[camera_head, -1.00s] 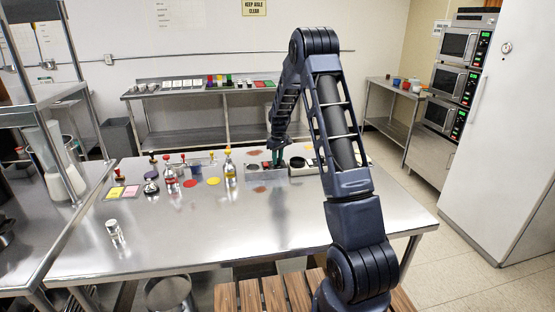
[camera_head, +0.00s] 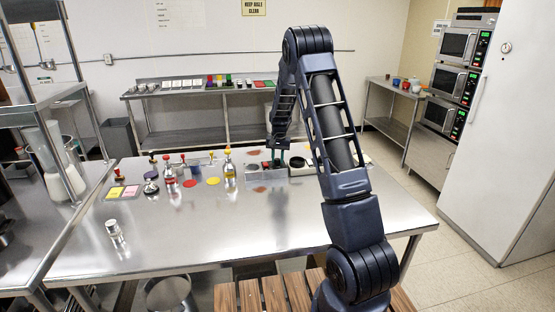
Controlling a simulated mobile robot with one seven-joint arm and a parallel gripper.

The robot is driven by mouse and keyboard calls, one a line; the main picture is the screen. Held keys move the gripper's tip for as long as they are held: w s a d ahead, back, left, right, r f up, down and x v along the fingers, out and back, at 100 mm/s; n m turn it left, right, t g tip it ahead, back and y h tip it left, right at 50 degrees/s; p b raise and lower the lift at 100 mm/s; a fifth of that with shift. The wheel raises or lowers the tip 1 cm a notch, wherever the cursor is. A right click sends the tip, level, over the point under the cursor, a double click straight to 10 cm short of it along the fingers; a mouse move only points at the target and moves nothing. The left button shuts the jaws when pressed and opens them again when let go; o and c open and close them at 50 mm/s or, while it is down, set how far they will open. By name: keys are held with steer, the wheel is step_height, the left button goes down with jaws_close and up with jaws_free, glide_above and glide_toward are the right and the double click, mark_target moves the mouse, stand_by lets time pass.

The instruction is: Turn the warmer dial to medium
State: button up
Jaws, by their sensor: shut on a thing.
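The warmer (camera_head: 256,174) is a low grey metal unit with dark round tops on the steel table, just past its middle. My gripper (camera_head: 274,163) is at the end of my dark blue arm, low at the warmer, with greenish fingers pointing down. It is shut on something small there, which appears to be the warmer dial. The dial is mostly hidden by the fingers and too small to read, so its setting cannot be told.
Left of the warmer stand a bottle with yellow liquid (camera_head: 229,170), a red bottle (camera_head: 170,177) and a yellow disc (camera_head: 213,181). A dark-rimmed unit (camera_head: 301,170) sits close on the right. A small glass shaker (camera_head: 114,231) stands at front left. The table's front middle is clear.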

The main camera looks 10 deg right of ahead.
mark_target(278, 160)
steer(key=m, duration=0.4)
steer(key=shift+m, duration=0.3)
steer(key=shift+r+m, duration=0.1)
steer(key=shift+m, duration=1.8)
steer(key=o, duration=1)
step_height(278, 160, up, 11)
steer(key=shift+s, duration=0.25)
steer(key=shift+d, duration=0.1)
